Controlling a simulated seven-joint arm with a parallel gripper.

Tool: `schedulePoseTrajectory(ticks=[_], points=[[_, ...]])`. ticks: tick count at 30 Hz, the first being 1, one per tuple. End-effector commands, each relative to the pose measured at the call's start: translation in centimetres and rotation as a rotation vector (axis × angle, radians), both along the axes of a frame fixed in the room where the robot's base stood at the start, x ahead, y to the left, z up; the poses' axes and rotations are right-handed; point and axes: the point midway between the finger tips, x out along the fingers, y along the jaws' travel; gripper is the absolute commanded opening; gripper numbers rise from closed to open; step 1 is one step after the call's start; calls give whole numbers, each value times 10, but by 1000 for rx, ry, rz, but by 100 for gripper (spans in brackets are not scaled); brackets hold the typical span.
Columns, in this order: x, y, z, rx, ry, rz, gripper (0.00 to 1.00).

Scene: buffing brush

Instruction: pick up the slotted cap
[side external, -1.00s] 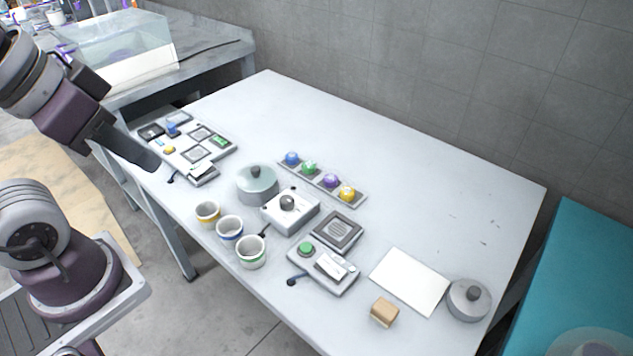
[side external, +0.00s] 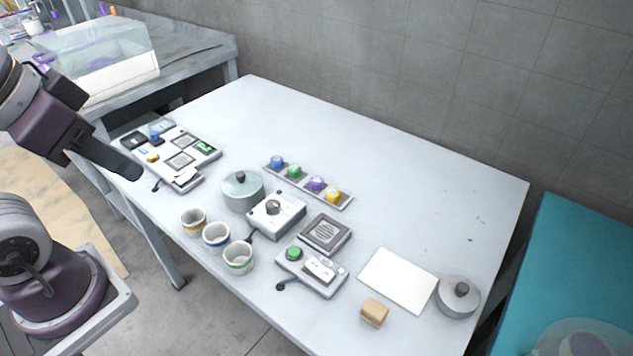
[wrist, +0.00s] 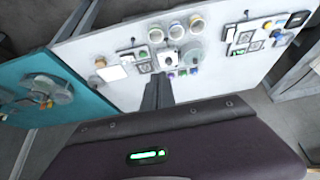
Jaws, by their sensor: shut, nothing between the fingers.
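I cannot tell for certain which thing is the slotted cap. Small round coloured caps sit in a row on a grey tray (side external: 346,205) in the side view: blue (side external: 277,162), green (side external: 294,171), purple (side external: 317,183) and yellow (side external: 333,195). Slots on them are too small to make out. My gripper (side external: 136,174) is at the left in the side view, above the table's left edge and well apart from the caps. In the wrist view my gripper (wrist: 157,92) shows its dark fingers together, with nothing between them, and partly covers the table.
Three cups (side external: 216,237), a glass-lidded pot (side external: 242,190), a knobbed box (side external: 277,216), a button panel (side external: 312,273), a wooden block (side external: 374,312), a white sheet (side external: 398,281) and a grey lidded pot (side external: 458,297) stand on the table. Its back right is clear.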

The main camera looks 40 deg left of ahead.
Motion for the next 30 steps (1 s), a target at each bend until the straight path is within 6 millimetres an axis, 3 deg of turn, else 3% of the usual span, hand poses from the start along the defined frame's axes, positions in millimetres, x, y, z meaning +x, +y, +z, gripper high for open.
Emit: schedulePoseTrajectory(ticks=[5, 14, 23, 26, 29, 30], points=[[0, 0, 0, 0, 0, 0, 0], [0, 0, 0, 0, 0, 0, 57], [1, 0, 1, -4, 2, 5, 58], [21, -3, 9, -57, 31, 75, 58], [73, -7, 22, -183, 101, 253, 58], [100, -8, 24, -245, 134, 347, 58]])
